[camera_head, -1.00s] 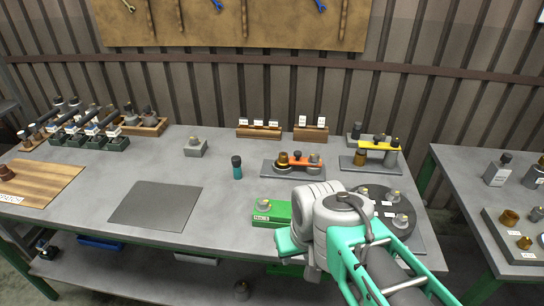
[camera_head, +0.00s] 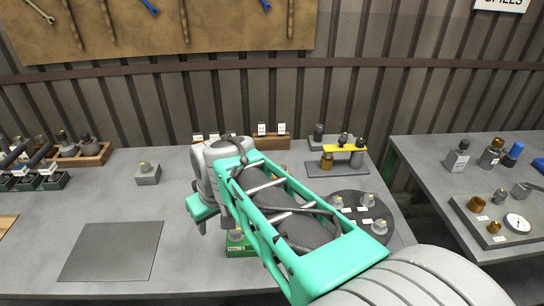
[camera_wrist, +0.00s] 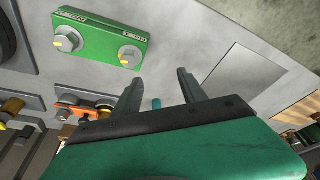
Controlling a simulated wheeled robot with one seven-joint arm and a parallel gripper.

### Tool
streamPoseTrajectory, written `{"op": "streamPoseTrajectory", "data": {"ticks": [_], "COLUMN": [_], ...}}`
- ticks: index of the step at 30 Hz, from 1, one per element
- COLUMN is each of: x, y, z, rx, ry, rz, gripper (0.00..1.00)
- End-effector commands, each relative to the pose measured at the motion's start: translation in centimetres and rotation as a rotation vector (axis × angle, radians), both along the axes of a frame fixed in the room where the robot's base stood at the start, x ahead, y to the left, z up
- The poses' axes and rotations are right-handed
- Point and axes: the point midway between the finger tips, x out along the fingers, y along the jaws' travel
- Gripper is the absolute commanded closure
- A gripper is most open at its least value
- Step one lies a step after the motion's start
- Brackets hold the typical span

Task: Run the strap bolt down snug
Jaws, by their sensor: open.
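My gripper (camera_wrist: 158,92) is open, with nothing between its two fingers. In the head view my arm hangs over the bench, and the gripper end (camera_head: 200,222) is beside the green block (camera_head: 236,250). A yellow strap (camera_head: 345,149) bridges posts at the back right. Which bolt is the strap bolt I cannot tell.
A round dark tray (camera_head: 375,225) with several fittings stands right of my arm. A grey block (camera_head: 147,177) stands at left. The dark mat (camera_head: 108,252) is bare.

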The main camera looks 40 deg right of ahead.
Motion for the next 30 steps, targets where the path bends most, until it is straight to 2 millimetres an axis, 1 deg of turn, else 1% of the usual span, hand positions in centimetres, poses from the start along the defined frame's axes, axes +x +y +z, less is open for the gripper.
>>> {"op": "streamPoseTrajectory", "data": {"ticks": [1, 2, 3, 5, 6, 9, 11, 12, 14, 17, 24, 27, 30], "x": [2.7, 4.2, 5.9, 7.8, 8.4, 8.7, 8.5, 8.4, 8.5, 9.1, 10.9, 11.3, 11.5], "y": [-3.9, -6.4, -10.0, -15.7, -19.4, -26.7, -29.3, -30.3, -31.1, -31.0, -31.0, -31.0, -31.0], "z": [1.6, 2.1, 2.5, 2.7, 2.5, 1.7, 1.3, 1.0, 0.5, -0.8, -4.9, -5.9, -6.3], "rx": [0.004, 0.007, 0.008, 0.008, 0.008, 0.001, -0.003, -0.005, -0.006, -0.005, -0.006, -0.008, -0.009], "ry": [0.0, -0.005, -0.016, -0.035, -0.046, -0.074, -0.086, -0.09, -0.094, -0.094, -0.093, -0.095, -0.096], "rz": [-0.031, -0.039, -0.048, -0.06, -0.068, -0.077, -0.079, -0.078, -0.076, -0.073, -0.072, -0.074, -0.074], "gripper": [0.51, 0.51, 0.51, 0.51, 0.51, 0.51, 0.51, 0.51, 0.51, 0.51, 0.51, 0.51, 0.51]}}
